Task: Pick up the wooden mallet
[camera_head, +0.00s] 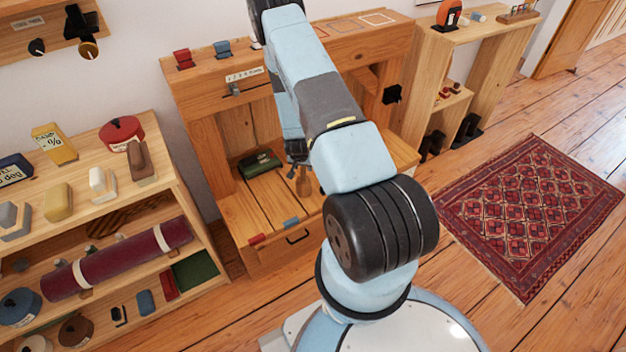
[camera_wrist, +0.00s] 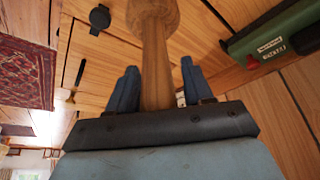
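The wooden mallet (camera_wrist: 154,50) is in the middle of the wrist view, its rounded end at the top edge and its narrower shaft running down between my fingers. My gripper (camera_wrist: 160,82) has its two blue fingers on either side of the shaft. A gap shows between the shaft and the right finger; the left finger looks close to it, and I cannot tell whether it touches. In the head view, the mallet (camera_head: 303,184) is a small wooden shape at the bench, partly hidden by my arm. My gripper (camera_head: 297,160) is just above it.
A green case (camera_head: 258,162) lies on the wooden bench (camera_head: 240,215), left of my gripper; it also shows in the wrist view (camera_wrist: 275,35). A loaded shelf (camera_head: 160,165) stands at the left. A red rug (camera_head: 535,210) covers open floor at the right.

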